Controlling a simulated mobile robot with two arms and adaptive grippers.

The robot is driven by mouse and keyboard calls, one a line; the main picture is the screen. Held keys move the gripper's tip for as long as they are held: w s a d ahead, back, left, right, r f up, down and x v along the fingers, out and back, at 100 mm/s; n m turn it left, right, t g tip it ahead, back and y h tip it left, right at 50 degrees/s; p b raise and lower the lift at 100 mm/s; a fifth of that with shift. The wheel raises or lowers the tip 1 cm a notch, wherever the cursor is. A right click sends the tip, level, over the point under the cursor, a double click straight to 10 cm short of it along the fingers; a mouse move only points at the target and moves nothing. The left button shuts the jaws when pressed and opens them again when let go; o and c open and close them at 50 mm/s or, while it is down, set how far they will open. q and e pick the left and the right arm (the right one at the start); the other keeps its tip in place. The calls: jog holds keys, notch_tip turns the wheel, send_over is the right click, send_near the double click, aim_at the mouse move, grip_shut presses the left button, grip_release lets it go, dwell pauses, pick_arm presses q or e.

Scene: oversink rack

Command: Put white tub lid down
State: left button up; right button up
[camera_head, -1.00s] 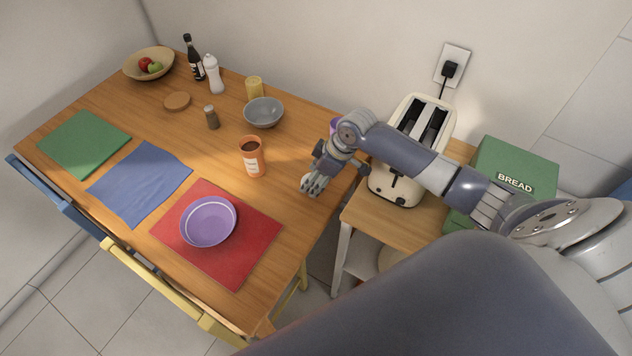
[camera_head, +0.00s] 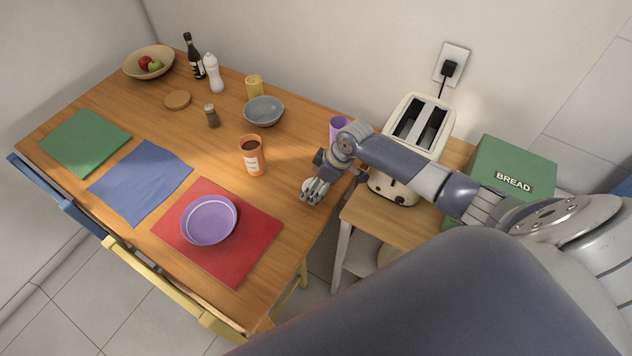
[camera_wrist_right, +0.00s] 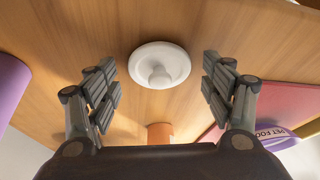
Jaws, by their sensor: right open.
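The white tub lid (camera_wrist_right: 160,65) lies on the wooden table with its round knob up, seen in the right wrist view. In the head view only a small white part of it (camera_head: 308,184) shows beside my fingers. My right gripper (camera_wrist_right: 160,95) is open, with its fingers apart on either side of the lid and not touching it in the wrist view. In the head view my right gripper (camera_head: 314,192) is low over the table's right edge. My left gripper is not in view.
An orange mug (camera_head: 253,158) and a purple cup (camera_head: 338,126) stand near the gripper. A purple bowl (camera_head: 208,220) sits on the red placemat (camera_head: 240,262). The toaster (camera_head: 419,125) and green bread box (camera_head: 512,165) are to the right. Table between mug and gripper is clear.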

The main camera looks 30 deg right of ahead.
jog(key=shift+r, duration=0.2)
jog(key=v, duration=1.2)
jog(key=shift+s+f, duration=0.1)
